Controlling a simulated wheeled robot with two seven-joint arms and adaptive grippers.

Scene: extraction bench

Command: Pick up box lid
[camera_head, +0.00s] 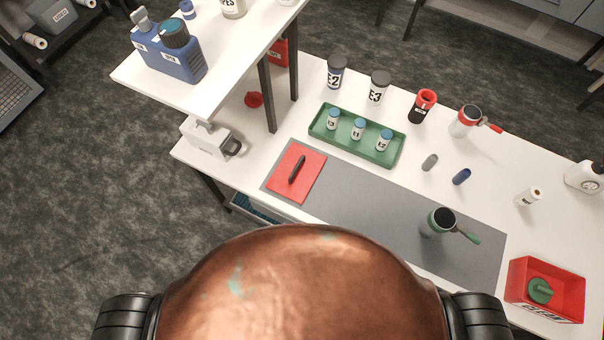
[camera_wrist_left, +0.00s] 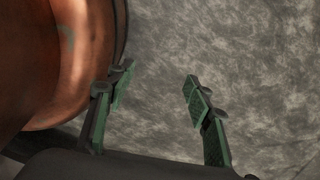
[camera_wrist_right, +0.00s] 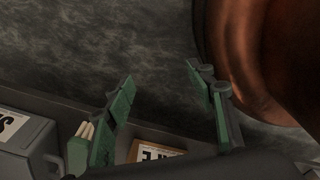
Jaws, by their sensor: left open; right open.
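The box lid (camera_head: 299,174) is a flat red plate with a dark bar handle. It lies on the left end of the grey mat (camera_head: 350,207) in the head view. A red open box (camera_head: 558,277) stands at the right front of the bench with a green item inside. My left gripper (camera_wrist_left: 158,92) is open and empty above the floor, beside my copper-coloured body. My right gripper (camera_wrist_right: 160,88) is open and empty. Neither gripper shows in the head view, and both are away from the lid. Neither wrist view shows the lid.
A green tray (camera_head: 315,128) with several small vials lies behind the mat. A dark cup with a green handle (camera_head: 441,221) stands on the mat's right part. Jars (camera_head: 337,72) stand along the back. A raised shelf (camera_head: 128,76) with a blue container overhangs the left.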

